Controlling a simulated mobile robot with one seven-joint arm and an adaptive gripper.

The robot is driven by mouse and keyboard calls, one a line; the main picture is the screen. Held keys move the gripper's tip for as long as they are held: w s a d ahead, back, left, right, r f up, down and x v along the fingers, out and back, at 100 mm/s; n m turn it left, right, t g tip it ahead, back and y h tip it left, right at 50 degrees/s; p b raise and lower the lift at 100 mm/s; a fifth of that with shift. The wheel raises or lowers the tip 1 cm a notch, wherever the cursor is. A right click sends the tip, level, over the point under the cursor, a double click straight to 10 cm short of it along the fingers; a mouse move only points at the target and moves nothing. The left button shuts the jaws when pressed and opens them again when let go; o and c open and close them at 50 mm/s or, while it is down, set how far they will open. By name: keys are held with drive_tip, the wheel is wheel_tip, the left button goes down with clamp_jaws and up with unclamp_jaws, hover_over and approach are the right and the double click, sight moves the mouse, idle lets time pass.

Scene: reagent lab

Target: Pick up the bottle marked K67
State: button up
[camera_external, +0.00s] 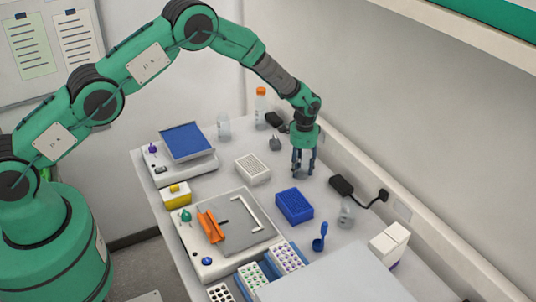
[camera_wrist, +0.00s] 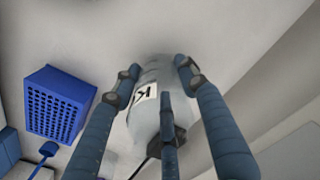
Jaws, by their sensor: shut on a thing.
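A pale, translucent bottle (camera_wrist: 146,114) sits between the fingers of my gripper (camera_wrist: 158,78) in the wrist view. Its white label shows a dark K; the rest of the marking is not readable. The fingers are closed around the bottle's sides, and one finger covers part of it. In the external view my gripper (camera_external: 303,172) points down low over the back right of the bench, and the bottle is mostly hidden by the fingers. I cannot tell whether it touches the bench.
A blue rack (camera_external: 294,206) stands in front of my gripper; it also shows in the wrist view (camera_wrist: 60,104). A white rack (camera_external: 252,169) is to the left. A black adapter (camera_external: 341,185) and a clear bottle (camera_external: 346,213) are to the right. An orange-capped bottle (camera_external: 261,108) stands behind.

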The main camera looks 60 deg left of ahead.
sight(302, 160)
drive_tip(key=shift+r, duration=0.1)
drive_tip(key=shift+r, duration=0.7)
drive_tip(key=shift+r+b, duration=0.4)
drive_tip(key=shift+r, duration=0.5)
drive_tip(key=s, duration=0.5)
drive_tip(key=s+r+b, duration=0.1)
drive_tip(key=s, duration=0.4)
drive_tip(key=s+d+b, duration=0.1)
drive_tip(key=s, duration=0.5)
drive_tip(key=shift+r, duration=0.3)
